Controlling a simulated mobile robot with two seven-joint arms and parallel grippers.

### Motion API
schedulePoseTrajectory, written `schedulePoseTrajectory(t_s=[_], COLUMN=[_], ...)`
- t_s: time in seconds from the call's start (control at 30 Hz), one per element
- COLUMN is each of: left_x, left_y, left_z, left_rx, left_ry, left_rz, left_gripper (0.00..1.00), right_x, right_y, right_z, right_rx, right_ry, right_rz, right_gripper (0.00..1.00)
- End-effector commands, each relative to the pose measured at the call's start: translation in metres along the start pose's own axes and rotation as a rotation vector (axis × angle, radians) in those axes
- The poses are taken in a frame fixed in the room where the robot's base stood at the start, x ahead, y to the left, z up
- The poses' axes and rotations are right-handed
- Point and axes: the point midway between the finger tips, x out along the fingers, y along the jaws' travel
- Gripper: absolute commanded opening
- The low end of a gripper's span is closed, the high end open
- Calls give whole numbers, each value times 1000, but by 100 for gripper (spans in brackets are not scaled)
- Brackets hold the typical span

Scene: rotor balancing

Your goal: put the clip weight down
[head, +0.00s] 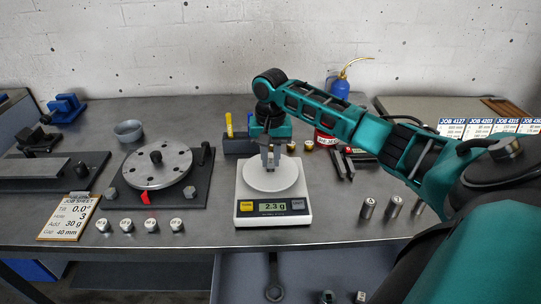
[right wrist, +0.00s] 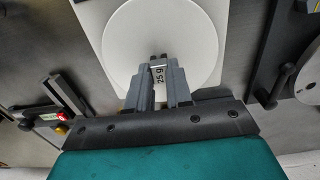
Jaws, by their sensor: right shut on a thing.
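My right gripper (head: 270,162) points down over the digital scale (head: 272,219), its fingertips at the round white pan (head: 257,182). It is shut on a small clip weight (right wrist: 159,74) with a label that seems to read 25 g in the right wrist view. The weight sits between the fingertips over the pan (right wrist: 195,40). The display reads 2.3 g. I cannot tell for sure whether the weight touches the pan. In the head view the fingers mostly hide the weight. My left gripper is not in view.
Left of the scale are the rotor disc (head: 157,167) on its dark base, a row of several small weights (head: 127,225) and a job sheet (head: 69,217). Several metal cylinders (head: 393,206) stand to the right. A dark block (head: 238,146) stands behind the scale.

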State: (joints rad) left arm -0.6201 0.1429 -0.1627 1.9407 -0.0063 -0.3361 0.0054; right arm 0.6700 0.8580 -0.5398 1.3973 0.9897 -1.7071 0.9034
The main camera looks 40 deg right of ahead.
Motion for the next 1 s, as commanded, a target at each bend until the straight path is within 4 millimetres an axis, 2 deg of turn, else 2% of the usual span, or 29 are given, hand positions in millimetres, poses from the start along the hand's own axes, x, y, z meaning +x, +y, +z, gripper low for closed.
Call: schedulePoseTrajectory(t_s=[0.27,0.3,0.57,0.83,1.0], left_x=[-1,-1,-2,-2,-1], left_y=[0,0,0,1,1], left_z=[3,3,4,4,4], left_rx=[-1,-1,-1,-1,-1], left_ry=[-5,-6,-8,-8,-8], left_rz=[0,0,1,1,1], left_gripper=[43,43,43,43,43], right_x=[3,3,2,0,-21], right_y=[0,0,0,0,-1], right_z=[0,0,0,0,-1], right_rx=[0,1,1,0,1], right_ry=[-1,0,0,1,4], right_rz=[1,1,0,0,-2], right_gripper=[0,22,45,45,45])
